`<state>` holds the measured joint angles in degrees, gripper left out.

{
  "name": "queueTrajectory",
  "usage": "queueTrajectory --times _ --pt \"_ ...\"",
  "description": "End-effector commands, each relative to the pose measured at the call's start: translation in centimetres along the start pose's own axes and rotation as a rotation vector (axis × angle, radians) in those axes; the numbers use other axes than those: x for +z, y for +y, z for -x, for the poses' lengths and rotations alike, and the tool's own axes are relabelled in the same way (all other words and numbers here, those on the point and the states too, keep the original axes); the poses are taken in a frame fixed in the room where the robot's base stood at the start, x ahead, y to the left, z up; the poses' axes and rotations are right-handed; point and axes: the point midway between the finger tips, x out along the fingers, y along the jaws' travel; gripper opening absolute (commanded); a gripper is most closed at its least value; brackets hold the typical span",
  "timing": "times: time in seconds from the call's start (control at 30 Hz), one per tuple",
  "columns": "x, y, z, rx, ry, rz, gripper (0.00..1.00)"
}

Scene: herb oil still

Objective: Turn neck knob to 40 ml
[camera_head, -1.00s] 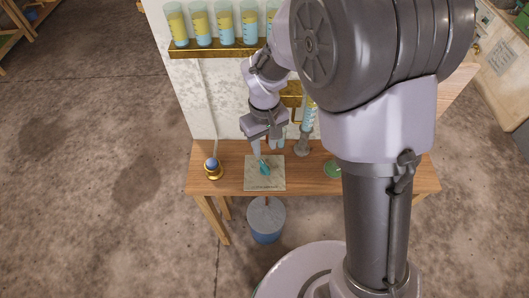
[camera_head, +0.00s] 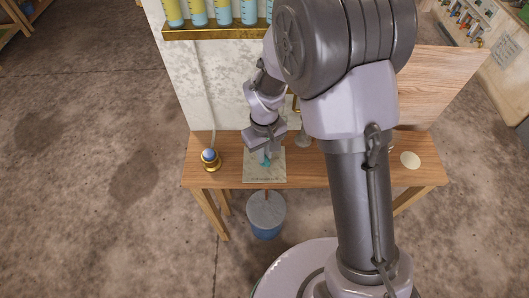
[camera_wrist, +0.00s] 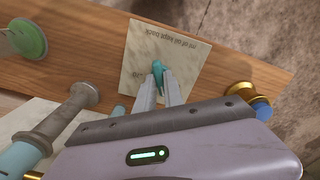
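The teal neck knob (camera_wrist: 159,72) stands on a pale square plate (camera_wrist: 190,60) on the wooden bench. The plate's printed text reads partly "ml of oil kept back" and is upside down in the wrist view; the number scale is not readable. My gripper (camera_wrist: 160,80) is down at the knob, with one finger on either side of it. The fingertips are close to the knob, but whether they press on it cannot be told. In the head view my gripper (camera_head: 265,155) hides part of the knob (camera_head: 266,162) and the back of the plate (camera_head: 262,178).
A blue ball on a brass cup (camera_head: 210,160) stands left of the plate. A bucket (camera_head: 266,212) is on the floor in front. A grey-footed glass piece (camera_wrist: 62,112) and a green disc (camera_wrist: 28,38) are on the other side. Several filled cylinders line a brass shelf (camera_head: 208,32).

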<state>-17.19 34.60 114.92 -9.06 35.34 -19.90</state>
Motion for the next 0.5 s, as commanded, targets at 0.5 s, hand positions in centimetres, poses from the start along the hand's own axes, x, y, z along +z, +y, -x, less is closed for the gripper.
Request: queueTrajectory --times 0.5 --pt "-0.01 0.00 -0.05 0.000 0.000 -0.142 0.00"
